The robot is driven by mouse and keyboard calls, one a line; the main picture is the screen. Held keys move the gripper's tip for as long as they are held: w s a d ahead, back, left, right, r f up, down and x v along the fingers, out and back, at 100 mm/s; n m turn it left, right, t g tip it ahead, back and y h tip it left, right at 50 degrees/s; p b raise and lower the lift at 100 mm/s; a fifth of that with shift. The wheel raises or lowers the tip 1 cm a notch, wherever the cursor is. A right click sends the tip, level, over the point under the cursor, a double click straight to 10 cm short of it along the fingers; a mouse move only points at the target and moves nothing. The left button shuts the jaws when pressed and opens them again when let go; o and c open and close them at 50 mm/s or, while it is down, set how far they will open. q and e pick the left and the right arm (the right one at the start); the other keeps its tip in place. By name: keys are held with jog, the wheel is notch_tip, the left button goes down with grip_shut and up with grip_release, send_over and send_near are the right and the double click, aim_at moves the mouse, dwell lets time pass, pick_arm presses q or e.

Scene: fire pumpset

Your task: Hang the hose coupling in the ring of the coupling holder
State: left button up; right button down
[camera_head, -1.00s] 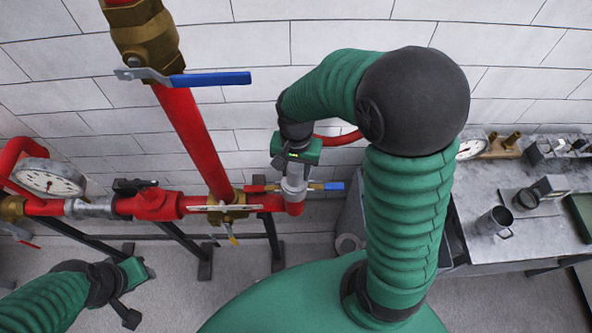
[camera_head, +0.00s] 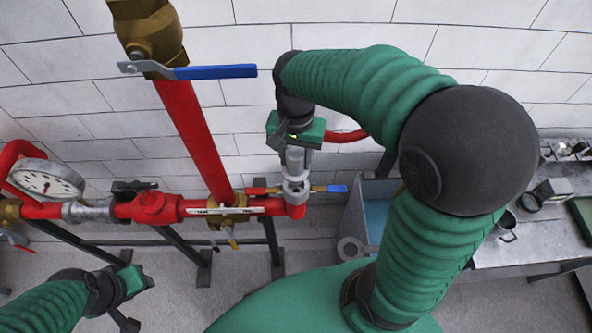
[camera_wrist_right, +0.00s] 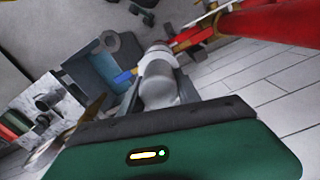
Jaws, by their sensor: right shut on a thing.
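The hose coupling (camera_head: 295,160) is a silver-grey cylinder with a pale collar. My right gripper (camera_head: 296,152) is shut on it from above, and the wrist view shows the coupling (camera_wrist_right: 158,88) upright between the fingers. Its lower end lines up with the red pipe's elbow outlet (camera_head: 297,208); whether they touch, I cannot tell. A flat grey ring (camera_head: 342,244) at the front edge of a grey bin looks like the coupling holder's ring. It lies below and right of the gripper, apart from it. My left gripper (camera_head: 136,300) is low at the left, its fingers unclear.
The bin (camera_head: 354,215) has a blue inside. A small valve with a blue handle (camera_head: 337,188) is beside the outlet. The red riser (camera_head: 196,140) and a gauge (camera_head: 48,180) are left. A grey workbench (camera_head: 530,232) with tools is right.

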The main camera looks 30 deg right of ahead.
aim_at(296, 150)
notch_tip(296, 150, up, 4)
jog(key=shift+f+p, duration=0.2)
jog(key=shift+p, duration=0.2)
jog(key=shift+w+d+r+p, duration=0.1)
jog(key=shift+d+r+p, duration=0.05)
jog(key=shift+r+p, duration=2.3)
